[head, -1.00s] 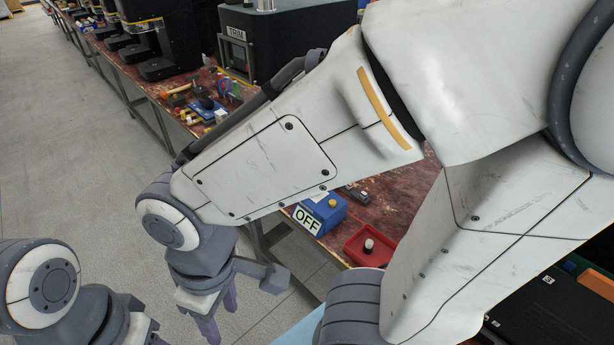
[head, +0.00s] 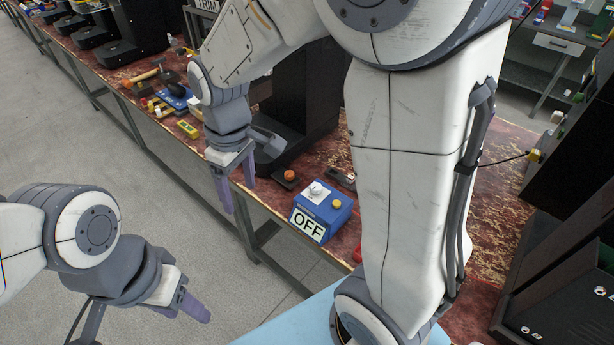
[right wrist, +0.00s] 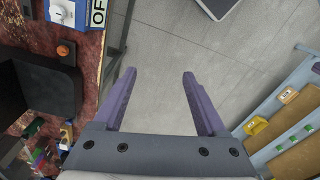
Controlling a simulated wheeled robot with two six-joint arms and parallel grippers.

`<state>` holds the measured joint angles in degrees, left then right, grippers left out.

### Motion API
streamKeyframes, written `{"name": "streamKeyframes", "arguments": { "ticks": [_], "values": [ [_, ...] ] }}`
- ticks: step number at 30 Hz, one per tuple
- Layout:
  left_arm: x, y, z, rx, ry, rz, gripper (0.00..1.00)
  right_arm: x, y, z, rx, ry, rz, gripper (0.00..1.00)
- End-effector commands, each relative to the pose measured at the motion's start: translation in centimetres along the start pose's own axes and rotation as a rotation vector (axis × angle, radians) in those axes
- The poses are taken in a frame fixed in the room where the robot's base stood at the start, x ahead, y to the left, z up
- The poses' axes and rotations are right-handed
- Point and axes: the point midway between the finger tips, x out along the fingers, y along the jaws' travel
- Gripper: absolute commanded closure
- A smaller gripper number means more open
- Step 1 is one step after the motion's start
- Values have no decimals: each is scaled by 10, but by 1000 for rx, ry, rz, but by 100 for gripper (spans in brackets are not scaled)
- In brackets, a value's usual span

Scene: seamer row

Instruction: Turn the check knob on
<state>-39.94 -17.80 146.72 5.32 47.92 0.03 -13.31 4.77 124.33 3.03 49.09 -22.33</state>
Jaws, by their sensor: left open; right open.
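A blue box (head: 340,214) stands at the table's front edge, with a white sign (head: 307,225) reading OFF on its front. On its top are a pale knob (head: 317,188) on a white plate and a yellow button (head: 337,204). Which knob is named "check" cannot be read. My right gripper (head: 239,198) is open and empty, fingers down, left of the box and apart from it. In the right wrist view its fingers (right wrist: 158,73) are spread over bare floor, with part of the blue box (right wrist: 62,12) at top left. My left gripper (head: 195,308) is open over the floor at lower left.
A small dark box with an orange knob (head: 290,175) sits behind the blue box. A black machine (head: 300,95) stands behind that. Tools, including a hammer (head: 142,76), lie along the table to the left. My right arm hides table right of the box.

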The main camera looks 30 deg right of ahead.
Motion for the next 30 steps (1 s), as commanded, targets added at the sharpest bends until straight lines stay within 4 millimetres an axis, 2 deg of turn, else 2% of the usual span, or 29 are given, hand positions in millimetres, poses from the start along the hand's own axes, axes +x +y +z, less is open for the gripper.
{"name": "streamKeyframes", "arguments": {
  "ticks": [1,3,6,9,12,15,20,30],
  "values": [
    [21,-2,1,0,0,0,50,30,47,-8,34,-12,5,26],
    [33,-2,2,0,0,0,50,52,104,-11,44,-18,13,26],
    [47,-3,2,1,0,0,50,83,176,-1,55,-28,20,26],
    [56,-4,3,1,0,0,50,106,230,16,61,-36,24,26],
    [60,-4,3,1,0,0,50,121,262,32,60,-41,27,26],
    [61,-4,3,1,0,0,50,129,276,39,58,-44,27,26],
    [58,-4,3,1,0,0,50,147,277,40,54,-47,24,26],
    [52,-4,2,1,0,0,50,208,277,43,55,-47,24,26]
  ]
}}
